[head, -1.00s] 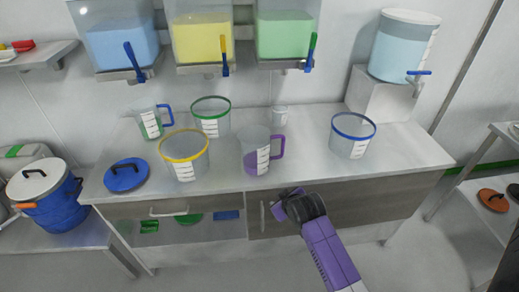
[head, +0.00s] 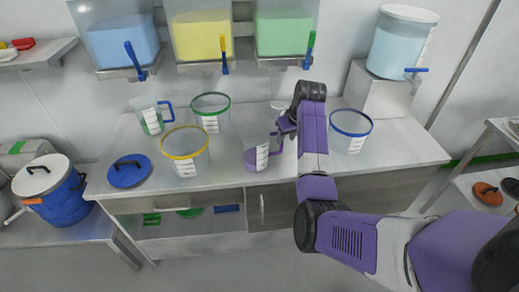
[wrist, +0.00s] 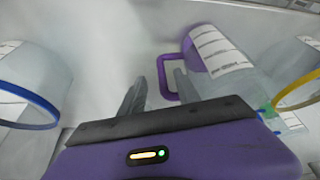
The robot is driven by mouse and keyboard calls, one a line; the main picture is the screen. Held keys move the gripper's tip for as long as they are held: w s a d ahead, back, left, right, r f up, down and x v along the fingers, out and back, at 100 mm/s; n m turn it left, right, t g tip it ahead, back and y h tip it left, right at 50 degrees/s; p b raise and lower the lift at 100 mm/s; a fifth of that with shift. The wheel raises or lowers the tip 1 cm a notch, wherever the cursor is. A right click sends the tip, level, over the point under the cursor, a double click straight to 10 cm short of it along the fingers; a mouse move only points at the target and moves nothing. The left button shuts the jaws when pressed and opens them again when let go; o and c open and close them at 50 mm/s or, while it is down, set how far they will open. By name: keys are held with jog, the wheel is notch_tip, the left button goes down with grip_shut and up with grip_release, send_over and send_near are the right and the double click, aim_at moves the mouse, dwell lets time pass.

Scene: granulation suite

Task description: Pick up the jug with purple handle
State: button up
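The jug with the purple handle (head: 256,152) stands upright on the counter, a clear measuring jug with purple contents. In the wrist view the jug (wrist: 217,55) is right of centre, with its purple handle (wrist: 168,78) facing my fingers. My gripper (wrist: 157,85) is open, its two grey fingers spread. The handle shows near the right finger, and I cannot tell whether it lies between the fingers. In the head view my gripper (head: 284,128) is at the jug's right side, and my arm hides part of the counter behind it.
A yellow-rimmed container (head: 185,150) stands left of the jug, with a green-rimmed one (head: 211,112) behind. A blue-rimmed container (head: 350,130) stands right of my arm. Dispensers hang above the counter (head: 405,160).

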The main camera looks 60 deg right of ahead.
aim_at(282, 145)
jog(key=shift+p+x, duration=0.5)
jog(key=shift+x, duration=2.6)
jog(key=shift+a, duration=0.1)
grip_shut()
jog(key=shift+r, duration=0.1)
